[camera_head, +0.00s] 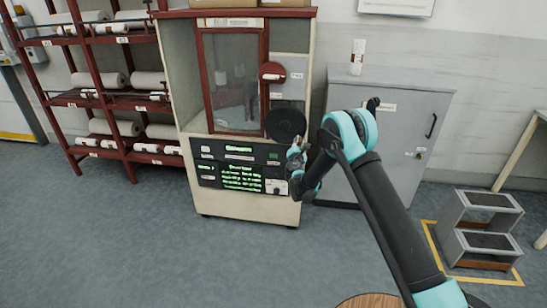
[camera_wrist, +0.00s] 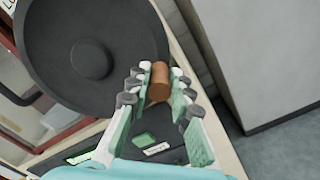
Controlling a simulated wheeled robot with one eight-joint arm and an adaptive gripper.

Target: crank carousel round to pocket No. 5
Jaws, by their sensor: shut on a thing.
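The carousel cabinet (camera_head: 187,100) is cream with a red-framed glass door (camera_head: 236,80). What is behind the glass is too dim to tell, and no pocket number is readable. In the head view my gripper (camera_head: 296,153) is at the wheel's lower right edge.
A black panel with green lit text (camera_head: 240,177) is below the wheel. A grey locker (camera_head: 400,130) stands close on the right, behind my arm. Red shelves with white rolls (camera_head: 110,80) stand left.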

